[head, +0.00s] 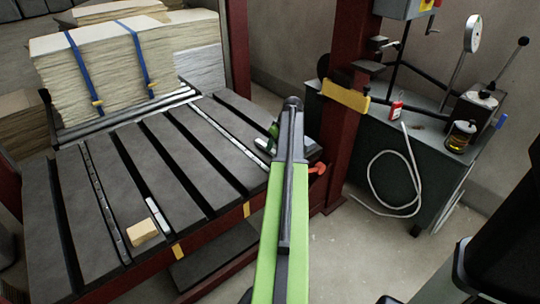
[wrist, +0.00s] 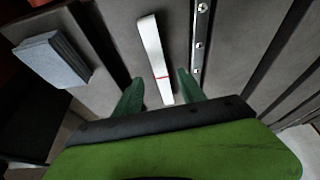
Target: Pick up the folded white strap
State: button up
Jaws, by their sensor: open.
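The folded white strap (wrist: 152,55) lies lengthwise on the grey slatted bed in the wrist view. A thin red band crosses it near its lower end. My gripper (wrist: 159,85) is open, with its green fingers apart on either side of that lower end. Nothing is held, and I cannot tell how high the fingers are above the bed. In the head view my gripper (head: 272,138) is at the right side of the bed, partly hidden by my arm. I cannot make out the strap clearly there.
A grey layered block (wrist: 50,60) lies left of the strap. A rail with holes (wrist: 199,45) runs along its right. In the head view, a strapped paper stack (head: 105,65) stands at the back left. A tan block (head: 142,231) sits near the front edge. A red column (head: 343,150) rises right.

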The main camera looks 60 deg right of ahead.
aim_at(273, 150)
jog(key=b+x, duration=0.2)
jog(key=x, duration=0.2)
jog(key=shift+f+b, duration=0.15)
jog(key=shift+b, duration=0.25)
grip_shut()
